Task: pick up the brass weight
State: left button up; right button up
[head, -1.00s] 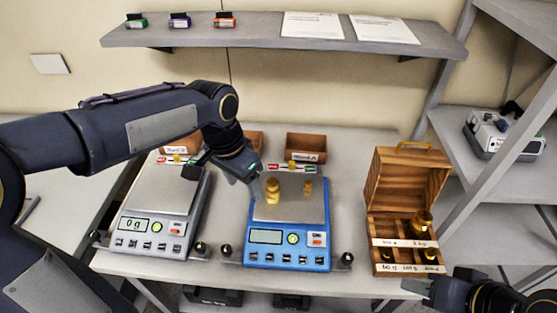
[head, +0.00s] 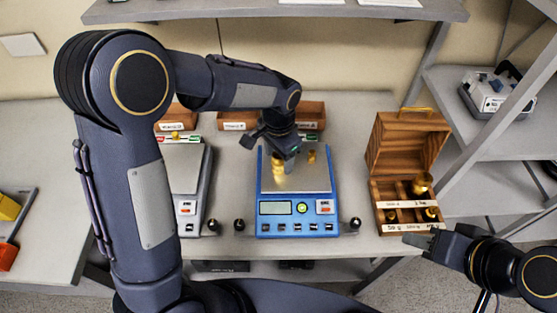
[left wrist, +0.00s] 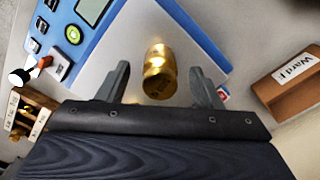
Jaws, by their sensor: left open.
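In the left wrist view, a brass weight (left wrist: 159,72) shows between the open fingers of my left gripper (left wrist: 160,80), with a gap on both sides. My right gripper (head: 420,240) is at the lower right, away from the scales; its fingers are too small to judge.
A grey scale (head: 185,185) stands left, partly behind my left arm. Brown ward boxes (head: 311,113) line the back. An open wooden case (head: 405,155) holding brass weights stands right. Small black-knobbed posts (head: 239,226) stand along the table's front. A shelf (head: 270,10) runs above.

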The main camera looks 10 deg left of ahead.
pick_arm(q)
grip_shut()
dwell(0.4)
jog(key=shift+r, duration=0.15)
